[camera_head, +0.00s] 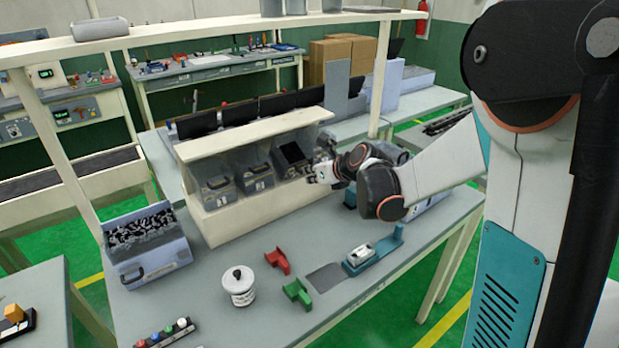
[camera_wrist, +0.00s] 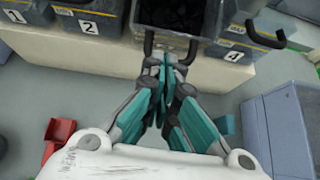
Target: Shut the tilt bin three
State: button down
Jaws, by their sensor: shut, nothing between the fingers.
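Tilt bin three (camera_head: 293,155) is tipped open in the white bin rack (camera_head: 222,229), its dark inside showing. In the wrist view, the open bin (camera_wrist: 172,18) is at the top centre, with dark contents. My gripper (camera_head: 312,172) is at the front of this bin, toward its right side. In the wrist view, my gripper's fingers (camera_wrist: 166,62) are together and empty, just below the bin's front edge. Parts of a black handle show on both sides of the fingertips. I cannot tell whether they touch. The bin's number is not readable.
Bins one (camera_head: 218,192) and two (camera_head: 257,177) sit upright to the left; bin four (camera_wrist: 238,48) is to the right. A blue box of dark parts (camera_head: 146,245), a white canister (camera_head: 238,286) and red (camera_head: 278,261) and green (camera_head: 297,293) pieces are on the bench.

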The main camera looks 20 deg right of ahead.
jog(key=shift+w+a+r+p, duration=0.25)
jog(key=shift+w+r+p, duration=0.2)
jog(key=shift+w+r, duration=0.4)
jog(key=shift+w+a+r+p, duration=0.25)
jog(key=shift+w+r+p, duration=0.15)
jog(key=shift+w+r, duration=0.4)
